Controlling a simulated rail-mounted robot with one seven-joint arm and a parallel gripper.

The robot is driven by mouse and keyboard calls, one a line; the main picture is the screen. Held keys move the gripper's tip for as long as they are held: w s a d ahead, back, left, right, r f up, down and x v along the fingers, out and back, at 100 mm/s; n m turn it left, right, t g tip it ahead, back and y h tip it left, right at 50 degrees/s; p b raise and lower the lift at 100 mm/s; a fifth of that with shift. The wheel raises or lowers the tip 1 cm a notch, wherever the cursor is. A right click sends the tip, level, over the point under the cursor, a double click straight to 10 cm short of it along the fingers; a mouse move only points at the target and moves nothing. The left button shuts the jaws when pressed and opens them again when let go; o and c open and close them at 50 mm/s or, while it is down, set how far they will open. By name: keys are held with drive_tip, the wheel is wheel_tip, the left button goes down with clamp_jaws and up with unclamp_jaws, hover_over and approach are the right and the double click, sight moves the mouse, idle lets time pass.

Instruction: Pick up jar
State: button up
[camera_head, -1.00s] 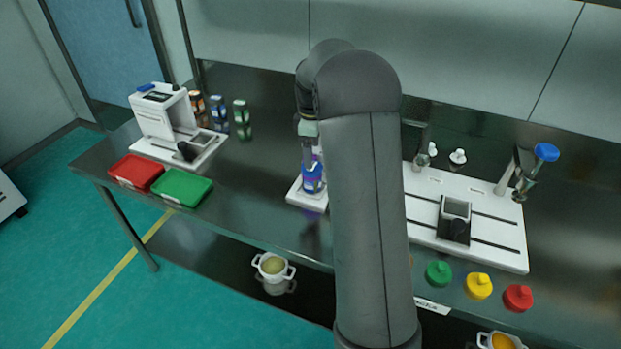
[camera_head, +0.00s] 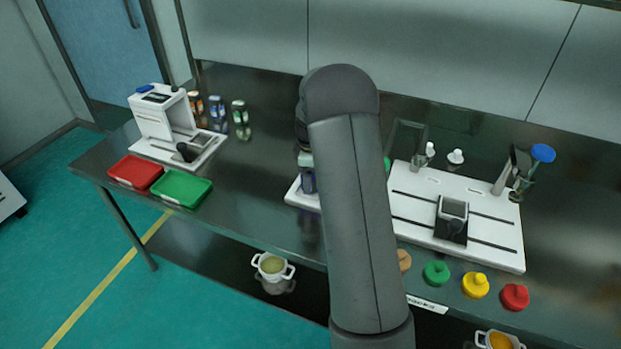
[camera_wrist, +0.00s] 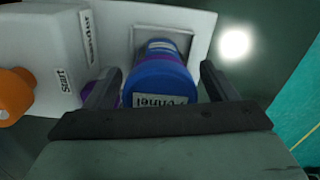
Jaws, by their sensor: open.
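The jar (camera_wrist: 158,82) has a blue lid with a white label and a purple body, and stands on a white platform. In the wrist view it sits between the two fingers of my gripper (camera_wrist: 160,78), which is open with a finger on each side. Touch between fingers and jar cannot be made out. In the head view my gripper is at the white platform (camera_head: 296,194), and my arm hides most of it and the jar.
In the wrist view a white machine with a "Start" label (camera_wrist: 62,82) and an orange knob (camera_wrist: 14,97) stands left of the jar. In the head view red (camera_head: 135,171) and green (camera_head: 181,187) trays lie left, and a white slotted station (camera_head: 480,245) lies right.

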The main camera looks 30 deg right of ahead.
drive_tip(key=c, duration=1.2)
drive_tip(key=shift+r, duration=0.1)
